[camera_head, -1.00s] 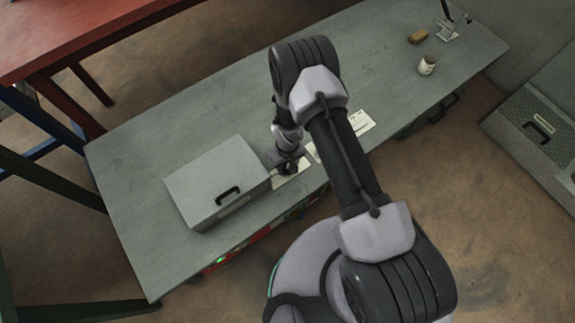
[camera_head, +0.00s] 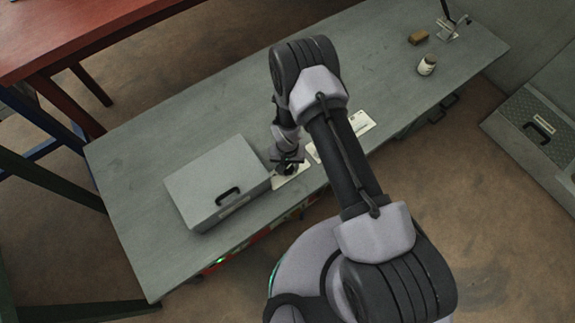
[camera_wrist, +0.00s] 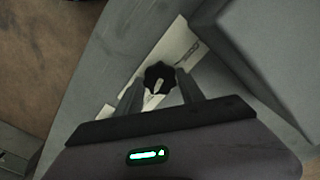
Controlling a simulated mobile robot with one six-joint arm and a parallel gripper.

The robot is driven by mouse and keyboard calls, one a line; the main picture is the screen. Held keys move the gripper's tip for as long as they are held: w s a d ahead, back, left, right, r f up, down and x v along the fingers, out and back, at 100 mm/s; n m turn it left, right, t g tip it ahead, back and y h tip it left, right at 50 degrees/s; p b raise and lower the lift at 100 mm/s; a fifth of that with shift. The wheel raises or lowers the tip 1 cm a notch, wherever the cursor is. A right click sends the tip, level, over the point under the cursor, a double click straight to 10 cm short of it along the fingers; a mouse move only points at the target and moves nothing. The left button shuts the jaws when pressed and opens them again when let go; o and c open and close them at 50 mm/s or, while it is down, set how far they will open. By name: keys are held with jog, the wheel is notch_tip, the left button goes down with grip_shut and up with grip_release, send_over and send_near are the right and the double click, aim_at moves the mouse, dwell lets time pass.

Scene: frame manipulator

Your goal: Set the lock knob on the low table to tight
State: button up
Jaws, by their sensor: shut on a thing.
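The lock knob (camera_wrist: 159,78) is a dark, lobed knob with a pale pointer mark on its top, seen in the wrist view. It sits on a pale plate (camera_wrist: 176,47) on the low table (camera_head: 130,215). My gripper (camera_wrist: 160,92) is shut on the knob, with a finger at each side of it. Lettering on the plate is too small to read.
A grey box with a black handle (camera_head: 215,182) stands close to the left of my gripper. A white card (camera_head: 357,124) lies to the right, partly behind my arm. A jar (camera_head: 427,65) and a brown block (camera_head: 418,38) stand at the far right.

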aim_at(288, 168)
dwell(0.3)
jog(key=o, duration=1.4)
jog(key=shift+c, duration=0.2)
notch_tip(288, 168, up, 18)
jog(key=p, duration=0.7)
jog(key=shift+f, duration=0.25)
